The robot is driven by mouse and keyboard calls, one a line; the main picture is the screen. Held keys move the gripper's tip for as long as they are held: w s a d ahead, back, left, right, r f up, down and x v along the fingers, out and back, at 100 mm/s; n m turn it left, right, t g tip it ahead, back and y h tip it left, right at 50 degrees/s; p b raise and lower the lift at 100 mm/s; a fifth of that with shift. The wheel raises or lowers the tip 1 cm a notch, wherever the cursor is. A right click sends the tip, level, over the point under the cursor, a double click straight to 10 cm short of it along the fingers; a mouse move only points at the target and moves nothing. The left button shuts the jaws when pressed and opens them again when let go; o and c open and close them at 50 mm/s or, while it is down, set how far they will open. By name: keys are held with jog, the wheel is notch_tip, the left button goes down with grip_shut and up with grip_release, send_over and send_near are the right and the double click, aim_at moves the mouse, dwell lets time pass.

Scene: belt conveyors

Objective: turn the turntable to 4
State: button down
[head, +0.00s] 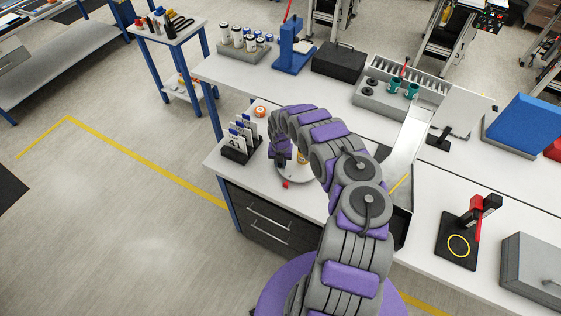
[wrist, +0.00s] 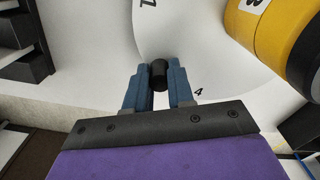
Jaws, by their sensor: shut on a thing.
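The turntable is a light round disc on the bench. Its edge shows in the head view (head: 298,178), largely hidden behind my arm, and its pale surface fills much of the wrist view (wrist: 200,40). The numeral 4 (wrist: 198,92) is visible just right of my gripper, and part of another numeral shows at the top. My gripper (wrist: 160,75) is shut on a short black knob (wrist: 159,73) that lies between its two blue fingers. A yellow and dark cylinder (wrist: 272,35) stands on the right in the wrist view. A small red mark (head: 285,184) sits at the disc's front edge.
A black rack (head: 240,152) with white and blue items stands left of the turntable. An orange-topped roll (head: 260,111) lies behind it. A metal channel (head: 405,150) and a yellow stick (head: 400,185) are to the right. The bench's front edge is close.

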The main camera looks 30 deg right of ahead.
jog(key=shift+s+d+f, duration=0.1)
dwell(0.3)
jog(key=c, duration=1)
grip_release()
notch_tip(320, 180, up, 17)
jog(key=shift+d+r+b, duration=0.15)
jog(key=shift+b, duration=0.3)
